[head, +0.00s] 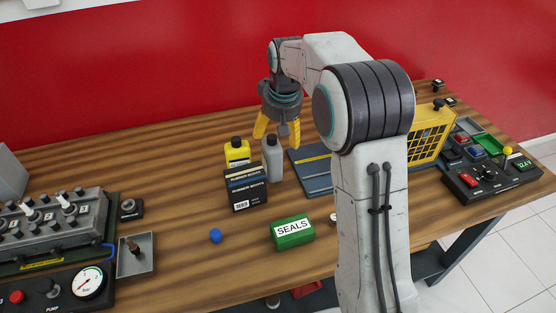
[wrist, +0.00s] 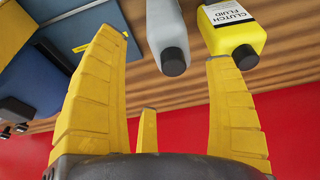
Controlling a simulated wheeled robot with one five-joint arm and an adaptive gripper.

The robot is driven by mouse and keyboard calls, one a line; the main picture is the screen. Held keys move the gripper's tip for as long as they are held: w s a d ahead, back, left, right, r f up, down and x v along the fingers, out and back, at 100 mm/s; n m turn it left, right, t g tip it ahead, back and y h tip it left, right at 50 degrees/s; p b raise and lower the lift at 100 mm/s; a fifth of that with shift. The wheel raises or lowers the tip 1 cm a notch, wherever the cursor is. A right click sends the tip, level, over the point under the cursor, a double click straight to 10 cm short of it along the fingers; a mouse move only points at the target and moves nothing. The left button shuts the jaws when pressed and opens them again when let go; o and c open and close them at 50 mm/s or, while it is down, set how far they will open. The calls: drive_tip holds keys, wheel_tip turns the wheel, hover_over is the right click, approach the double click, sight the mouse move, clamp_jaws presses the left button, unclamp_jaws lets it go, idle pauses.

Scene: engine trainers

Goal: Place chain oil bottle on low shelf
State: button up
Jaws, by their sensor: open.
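A grey bottle with a black cap (head: 272,160) stands upright on the wooden bench; no label on it is readable, so I cannot confirm that it is the chain oil. It also shows in the wrist view (wrist: 163,30). Touching or close on its left is a yellow bottle (head: 237,152), labelled clutch fluid in the wrist view (wrist: 232,28). My gripper (head: 278,134) is open and empty, pointing down above and behind the bottles. In the wrist view its yellow fingers (wrist: 165,55) spread apart, with the grey bottle beyond the gap between them. I cannot make out a low shelf.
A dark box (head: 244,190) stands in front of the bottles. A green SEALS box (head: 292,233) and a blue ball (head: 215,236) lie nearer the front edge. A flat dark blue case (head: 312,180) lies right of the grey bottle. A red wall (head: 150,80) closes off the back.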

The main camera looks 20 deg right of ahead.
sight(277, 140)
drive_tip(key=shift+p+x, duration=0.5)
drive_tip(key=shift+x, duration=0.35)
drive_tip(key=p+x, duration=0.2)
drive_tip(key=p, duration=0.1)
drive_tip(key=shift+s+a+f, duration=0.1)
drive_tip(key=shift+a+f, duration=0.15)
drive_tip(key=shift+f, duration=0.05)
drive_tip(key=shift+p+x, duration=0.75)
drive_tip(key=shift+x, duration=0.5)
drive_tip(key=shift+c, duration=0.2)
drive_tip(key=c, duration=0.9)
drive_tip(key=shift+r, duration=0.1)
drive_tip(key=shift+c, duration=0.5)
drive_tip(key=shift+r, duration=0.15)
